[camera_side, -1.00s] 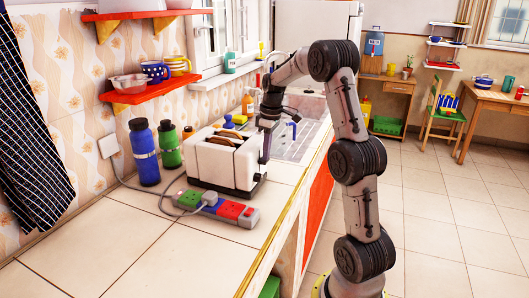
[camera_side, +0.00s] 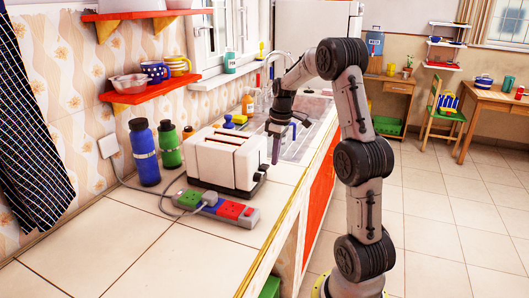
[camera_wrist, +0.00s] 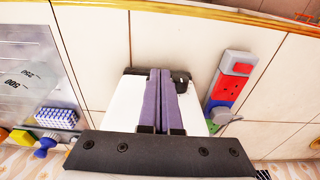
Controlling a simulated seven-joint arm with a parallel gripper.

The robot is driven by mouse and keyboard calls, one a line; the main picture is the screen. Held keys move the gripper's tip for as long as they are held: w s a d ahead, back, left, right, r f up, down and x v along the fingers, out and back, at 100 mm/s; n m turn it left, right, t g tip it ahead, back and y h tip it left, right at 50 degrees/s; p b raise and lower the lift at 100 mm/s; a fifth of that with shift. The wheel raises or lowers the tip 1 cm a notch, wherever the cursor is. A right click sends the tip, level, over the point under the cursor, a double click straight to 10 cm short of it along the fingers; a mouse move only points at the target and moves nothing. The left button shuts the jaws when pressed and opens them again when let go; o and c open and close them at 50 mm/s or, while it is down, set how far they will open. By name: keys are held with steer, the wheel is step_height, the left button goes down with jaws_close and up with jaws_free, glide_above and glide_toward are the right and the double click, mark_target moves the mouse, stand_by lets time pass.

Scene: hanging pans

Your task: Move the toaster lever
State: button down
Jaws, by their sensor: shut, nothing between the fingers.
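The white toaster (camera_side: 222,160) with a black base stands on the tiled counter in the side view. Its two top slots show no bread standing out. In the wrist view its white body (camera_wrist: 130,100) lies under my gripper, partly hidden. A dark knob, likely the lever (camera_wrist: 181,77), shows just right of the fingers at the toaster's end. My gripper (camera_side: 275,160) is just right of the toaster's lever end in the side view, with a small gap. Its purple fingers (camera_wrist: 159,72) are together and empty in the wrist view.
A power strip (camera_side: 232,211) lies in front of the toaster and also shows in the wrist view (camera_wrist: 229,84). A blue bottle (camera_side: 145,155) and a green bottle (camera_side: 169,147) stand left of it. The sink (camera_side: 305,133) lies beyond.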

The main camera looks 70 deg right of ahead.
step_height(320, 180, up, 14)
steer(key=s, duration=0.1)
steer(key=shift+s, duration=0.2)
steer(key=shift+f, duration=0.15)
stand_by(0.4)
steer(key=a+r+n+t, duration=0.1)
steer(key=a+r+n, duration=0.15)
steer(key=a, duration=0.75)
steer(key=a+r+n+t, duration=0.15)
steer(key=a+r, duration=0.25)
steer(key=a, duration=0.7)
steer(key=s+a+f, duration=0.3)
steer(key=s+a, duration=0.4)
steer(key=a, duration=0.2)
steer(key=s+a+f+m+t, duration=0.2)
steer(key=s+f+m, duration=0.2)
steer(key=f, duration=0.5)
steer(key=shift+s, duration=0.6)
